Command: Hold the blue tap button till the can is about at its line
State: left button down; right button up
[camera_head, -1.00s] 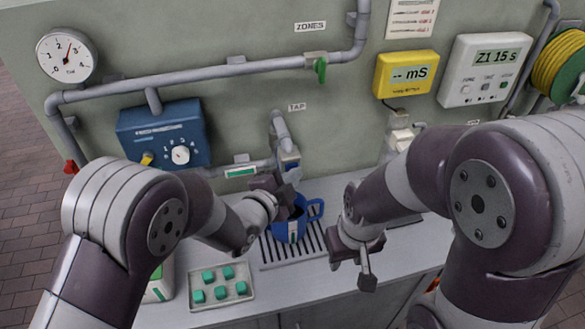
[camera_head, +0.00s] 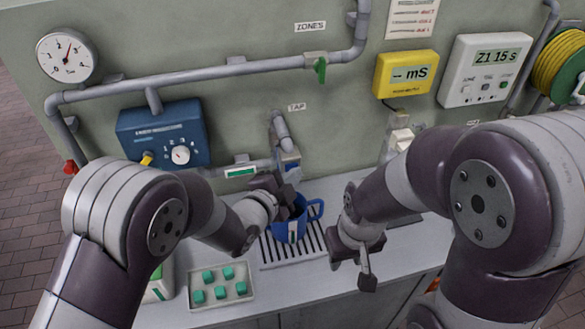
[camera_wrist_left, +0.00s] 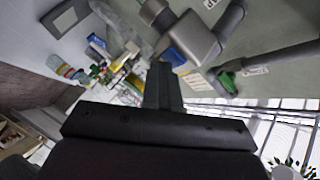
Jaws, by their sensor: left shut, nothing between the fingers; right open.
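The blue can (camera_head: 290,228), with a handle on its right, stands upright on the slotted drain grate (camera_head: 268,250) below the tap (camera_head: 286,158). My left gripper (camera_head: 288,204) is shut and empty, at the tap just above the can. It hides the lower tap, and I cannot tell whether it touches the button. In the left wrist view the shut fingers (camera_wrist_left: 163,85) point at a grey tap body (camera_wrist_left: 190,38) with a blue part (camera_wrist_left: 173,56) beside it. The water level and line in the can cannot be made out. My right gripper (camera_head: 350,264) is open and empty, right of the grate.
A tray of green cubes (camera_head: 240,297) sits on the counter front left. A blue dial box (camera_head: 165,135), a gauge (camera_head: 67,55), a yellow meter (camera_head: 405,73) and a white timer (camera_head: 484,69) hang on the wall. A pipe with a green valve (camera_head: 320,68) runs above.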

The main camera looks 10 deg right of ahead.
pick_arm(q)
jog(key=shift+s, duration=0.8)
jog(key=shift+s+d+b, duration=0.1)
jog(key=shift+s+b, duration=0.45)
jog(key=shift+s, duration=1.95)
